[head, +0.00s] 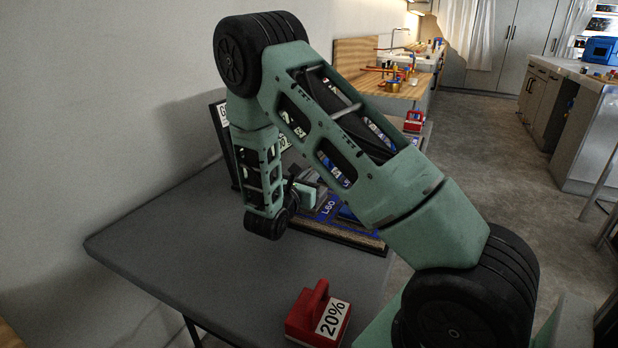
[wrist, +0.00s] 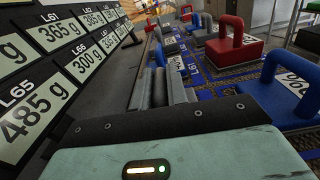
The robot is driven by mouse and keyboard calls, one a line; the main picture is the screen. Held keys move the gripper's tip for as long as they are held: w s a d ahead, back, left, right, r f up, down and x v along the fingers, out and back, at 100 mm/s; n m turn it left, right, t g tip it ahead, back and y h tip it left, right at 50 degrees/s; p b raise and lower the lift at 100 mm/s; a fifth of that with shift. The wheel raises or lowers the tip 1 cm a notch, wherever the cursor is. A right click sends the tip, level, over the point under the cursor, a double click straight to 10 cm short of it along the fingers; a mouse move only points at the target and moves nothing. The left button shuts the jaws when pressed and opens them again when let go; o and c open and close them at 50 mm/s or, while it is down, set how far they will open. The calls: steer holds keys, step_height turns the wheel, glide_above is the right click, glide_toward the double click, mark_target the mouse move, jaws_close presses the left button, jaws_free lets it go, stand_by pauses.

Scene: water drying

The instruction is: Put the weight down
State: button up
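A red weight (head: 318,312) with a handle and a "20%" label sits on the grey table's front edge in the head view. In the wrist view, a red weight (wrist: 232,48) and a blue weight (wrist: 285,95) with raised handles stand on the blue-marked tray to the right of my gripper. My gripper (wrist: 160,85) is low over the left side of this tray, its grey fingers close together. No weight shows clearly between them, and their tips are hard to make out. In the head view my arm mostly hides the gripper (head: 306,190).
A board of gram labels (wrist: 70,45) stands close on the left of my gripper. The tray (head: 345,236), marked "L60", lies at the table's right side. The grey table (head: 190,235) is bare at left and centre. Another red weight (head: 414,121) stands farther back.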

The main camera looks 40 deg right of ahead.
steer(key=o, duration=0.4)
steer(key=shift+c, duration=0.2)
steer(key=shift+r, duration=0.15)
steer(key=v, duration=1.2)
steer(key=s+a+r+m+g+y, duration=0.1)
steer(key=s+a+m+g+y, duration=0.8)
steer(key=s, duration=0.5)
steer(key=s+a+r+m+t+y, duration=0.1)
steer(key=s+a+y, duration=0.3)
steer(key=a, duration=0.5)
steer(key=s+a+r+m+t+y, duration=0.2)
steer(key=s+a, duration=0.4)
steer(key=a, duration=0.3)
steer(key=r+m+y, duration=0.1)
steer(key=y, duration=0.1)
steer(key=shift+s+a+r+m+y, duration=0.2)
steer(key=shift+s+m+y, duration=0.05)
steer(key=shift+m+y, duration=0.05)
